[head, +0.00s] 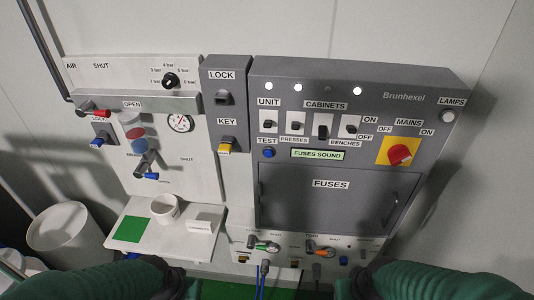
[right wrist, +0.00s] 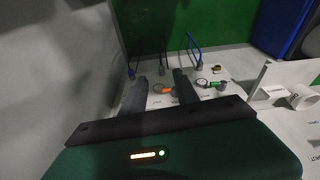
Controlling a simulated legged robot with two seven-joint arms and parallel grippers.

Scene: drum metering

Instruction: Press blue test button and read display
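The blue test button (head: 268,153) sits under the TEST label on the grey panel in the head view. The display (head: 317,154) beside it is lit pale green and reads "FUSES SOUND". My left gripper (head: 188,288) is at the bottom edge, well below the button, mostly cut off; its fingers cannot be made out. My right gripper (head: 345,288) is at the bottom edge, below the panel. In the right wrist view its two dark fingers (right wrist: 162,88) stand apart with nothing between them. Neither gripper touches the button.
Switches (head: 322,131) and a red main switch on yellow (head: 399,154) surround the display. The FUSES door (head: 335,198) is closed below. A shelf (head: 178,240) with a white cup (head: 164,208) juts out at left. Hoses and small valves (head: 264,247) lie low in front.

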